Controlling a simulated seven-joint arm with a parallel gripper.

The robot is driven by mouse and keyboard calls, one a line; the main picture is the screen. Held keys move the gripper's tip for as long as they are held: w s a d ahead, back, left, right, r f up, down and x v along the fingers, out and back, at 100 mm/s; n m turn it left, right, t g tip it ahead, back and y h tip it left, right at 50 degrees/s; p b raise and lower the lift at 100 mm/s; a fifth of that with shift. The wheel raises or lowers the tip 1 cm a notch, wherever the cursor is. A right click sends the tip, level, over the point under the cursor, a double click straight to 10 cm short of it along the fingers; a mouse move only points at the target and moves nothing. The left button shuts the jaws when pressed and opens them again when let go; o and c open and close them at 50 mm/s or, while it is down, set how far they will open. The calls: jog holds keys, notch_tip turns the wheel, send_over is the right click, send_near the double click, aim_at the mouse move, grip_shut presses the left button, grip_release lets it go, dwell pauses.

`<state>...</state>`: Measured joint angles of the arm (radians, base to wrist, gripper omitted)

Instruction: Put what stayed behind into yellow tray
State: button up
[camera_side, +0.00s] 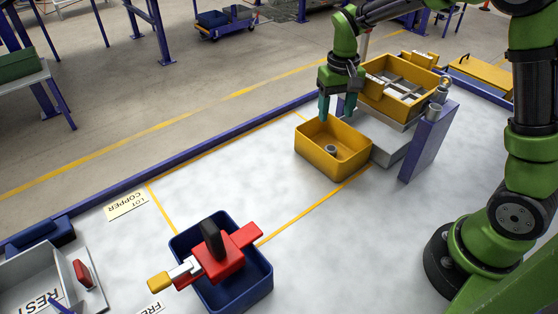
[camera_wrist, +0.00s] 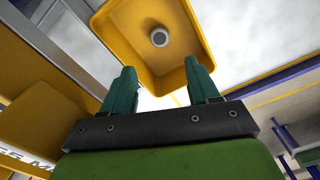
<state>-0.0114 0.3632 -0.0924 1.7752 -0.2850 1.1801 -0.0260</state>
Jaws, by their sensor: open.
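A yellow tray (camera_side: 318,162) stands on the pale bench, in front of a grey block. One small grey round piece with a darker centre (camera_side: 331,150) sits on its floor, apart from my fingers. My gripper (camera_side: 337,110) is open and empty, pointing down above the tray's far side. In the wrist view the yellow tray (camera_wrist: 185,22) and the grey piece (camera_wrist: 159,37) show beyond my open fingers (camera_wrist: 160,85).
A raised yellow bin (camera_side: 378,101) with grey pieces stands behind, beside a blue upright plate (camera_side: 430,140). A blue tray (camera_side: 258,285) with a red, black-handled tool (camera_side: 228,254) stands in front. A grey box (camera_side: 35,270) is at left. The middle bench is clear.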

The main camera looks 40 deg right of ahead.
jog(key=s+a+r+t+y, duration=0.1)
jog(key=s+a+r+t, duration=0.2)
jog(key=s+r, duration=0.3)
jog(key=s+a+r+t+y, duration=0.1)
jog(key=s+a+r+t, duration=0.2)
jog(key=s+r, duration=0.3)
jog(key=s+t, duration=0.1)
jog(key=s, duration=0.4)
jog(key=shift+s+n, duration=0.3)
jog(key=shift+r, duration=0.1)
dwell(0.3)
